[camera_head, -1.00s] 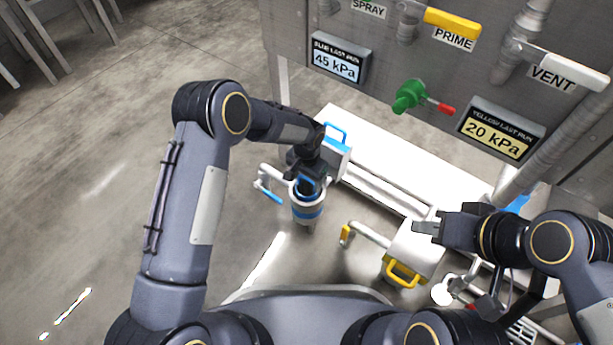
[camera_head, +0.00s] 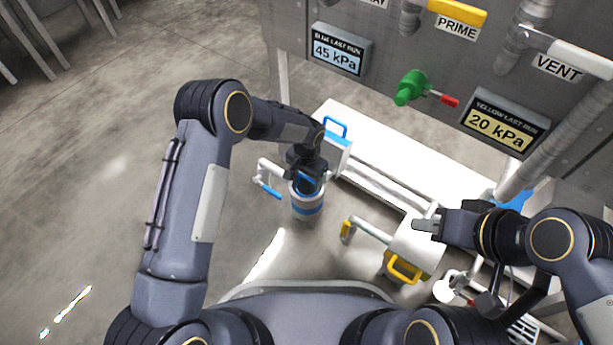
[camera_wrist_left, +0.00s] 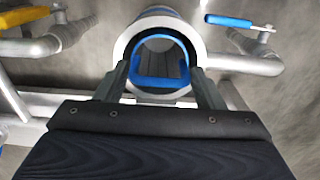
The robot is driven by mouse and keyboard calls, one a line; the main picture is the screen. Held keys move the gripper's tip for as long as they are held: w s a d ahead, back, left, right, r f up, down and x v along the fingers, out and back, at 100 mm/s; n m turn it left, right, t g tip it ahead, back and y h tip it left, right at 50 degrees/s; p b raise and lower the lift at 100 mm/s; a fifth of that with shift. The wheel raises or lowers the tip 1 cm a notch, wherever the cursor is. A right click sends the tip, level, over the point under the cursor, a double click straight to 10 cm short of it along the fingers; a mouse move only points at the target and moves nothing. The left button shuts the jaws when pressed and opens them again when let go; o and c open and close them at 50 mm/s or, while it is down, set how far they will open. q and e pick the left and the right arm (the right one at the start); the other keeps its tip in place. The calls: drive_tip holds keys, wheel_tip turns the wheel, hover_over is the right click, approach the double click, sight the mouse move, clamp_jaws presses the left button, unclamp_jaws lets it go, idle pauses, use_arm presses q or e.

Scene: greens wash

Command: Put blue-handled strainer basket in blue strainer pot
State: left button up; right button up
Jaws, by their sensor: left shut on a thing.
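The blue strainer pot (camera_head: 306,208), a white cylinder with a blue band, stands upright below my left gripper (camera_head: 306,176). In the left wrist view its round white mouth (camera_wrist_left: 122,40) lies just beyond the fingers. My left gripper (camera_wrist_left: 162,82) is shut on the blue-handled strainer basket, whose blue handle (camera_wrist_left: 160,84) shows between the fingers. The basket lines up with the pot's mouth and seems at least partly inside; its depth is hidden.
A blue-handled valve pipe (camera_head: 268,187) joins the pot's left side. A yellow-handled pot lid or box (camera_head: 404,268) is at right. Bare floor lies to the left.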

use_arm(q)
drive_tip(key=shift+f, duration=0.4)
drive_tip(key=o, duration=1.4)
drive_tip(key=shift+o, duration=0.2)
drive_tip(key=a+r+n+h+p, duration=0.1)
drive_tip(key=a+r+p, duration=0.15)
drive_tip(key=r, duration=0.65)
drive_tip(key=a+r+n+p, duration=0.1)
drive_tip(key=a+r, duration=0.3)
drive_tip(key=r, duration=0.5)
drive_tip(key=s+a+r+n+t+h, duration=0.1)
drive_tip(key=s+a+r, duration=0.3)
drive_tip(key=r, duration=0.1)
drive_tip(key=s+a+r+n+t, duration=0.1)
drive_tip(key=s+a+r, duration=0.25)
drive_tip(key=r, duration=0.25)
drive_tip(key=s+a+r+n+t+h, duration=0.1)
drive_tip(key=s+a+r, duration=0.2)
drive_tip(key=s, duration=0.2)
drive_tip(key=s+a+r+n, duration=0.1)
drive_tip(key=s+a+r, duration=0.2)
drive_tip(key=s, duration=0.1)
drive_tip(key=s+n+t, duration=0.3)
drive_tip(key=s, duration=1)
wheel_tip(320, 180, up, 38)
drive_tip(key=p, duration=3.8)
drive_tip(key=shift+a+g+h, duration=0.2)
drive_tip(key=shift+g+h, duration=0.1)
drive_tip(key=shift+h, duration=0.1)
